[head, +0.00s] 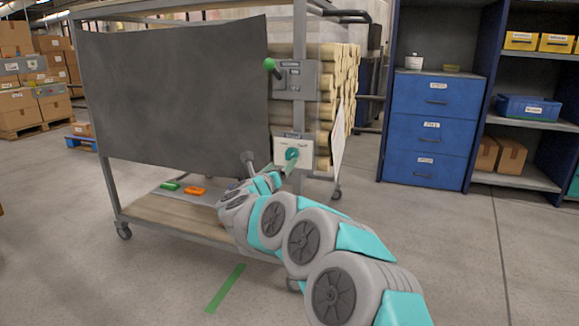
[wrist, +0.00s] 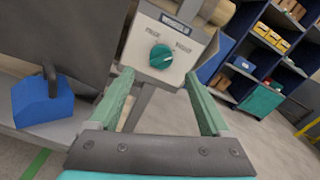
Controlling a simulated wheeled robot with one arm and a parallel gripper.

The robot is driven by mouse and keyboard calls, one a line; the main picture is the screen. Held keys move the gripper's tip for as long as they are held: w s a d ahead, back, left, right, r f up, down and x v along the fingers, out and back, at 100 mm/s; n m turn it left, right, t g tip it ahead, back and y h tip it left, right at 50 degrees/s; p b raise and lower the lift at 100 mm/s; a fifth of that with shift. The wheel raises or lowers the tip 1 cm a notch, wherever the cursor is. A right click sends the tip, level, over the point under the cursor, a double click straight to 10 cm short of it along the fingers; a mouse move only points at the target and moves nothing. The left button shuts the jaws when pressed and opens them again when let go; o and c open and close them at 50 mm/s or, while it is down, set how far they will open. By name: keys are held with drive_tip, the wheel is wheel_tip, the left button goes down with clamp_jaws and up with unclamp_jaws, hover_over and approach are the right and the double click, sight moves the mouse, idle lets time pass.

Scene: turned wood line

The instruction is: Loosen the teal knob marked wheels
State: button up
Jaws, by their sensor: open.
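The teal knob (head: 292,154) sits on a pale plate (head: 306,160) on the cart's end post. In the wrist view the knob (wrist: 161,57) is round, with a small pale pointer mark, and words are printed on the plate (wrist: 150,21) to its upper left and upper right. They are too blurred to read surely. A label (wrist: 179,20) above is also unclear. My gripper (wrist: 159,76) is open and empty, its two green fingers spread either side of the knob's line, with the knob just beyond the tips. In the head view my arm partly hides the gripper.
Green (head: 169,186) and orange (head: 195,191) pieces lie there too. Blue drawers (head: 432,120) stand right, across open floor.

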sight(290, 157)
drive_tip(key=shift+x, duration=3.9)
drive_tip(key=shift+d+f, duration=0.1)
drive_tip(key=shift+d, duration=0.05)
clamp_jaws()
